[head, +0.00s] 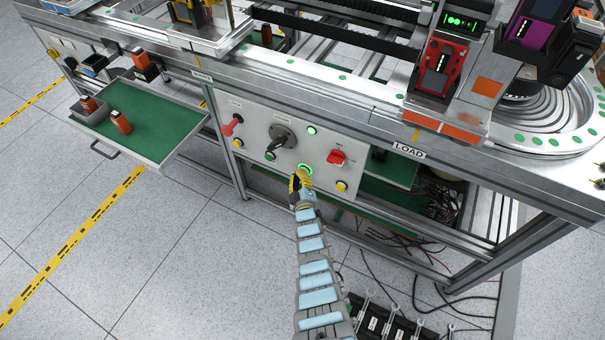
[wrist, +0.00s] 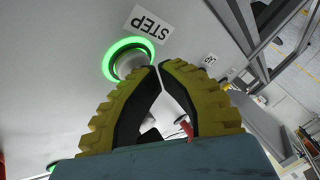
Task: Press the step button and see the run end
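The step button is a pale round cap inside a glowing green ring (wrist: 110,66), with a STEP label (wrist: 148,24) beside it in the wrist view. In the head view its lit ring (head: 307,167) is low on the grey control panel (head: 258,120). My gripper (head: 300,174) is at the button, partly covering it. In the wrist view its two yellow fingers (wrist: 159,67) meet at the tips, with nothing between them. The tips overlap the button's edge; I cannot tell whether they touch or press it.
The panel also carries a red lever (head: 231,125), a black rotary switch (head: 281,137), a red switch (head: 337,157) and a yellow button (head: 341,186). An open green drawer (head: 165,123) sticks out at left. Cables (head: 400,240) and a tool rack (head: 385,325) lie below.

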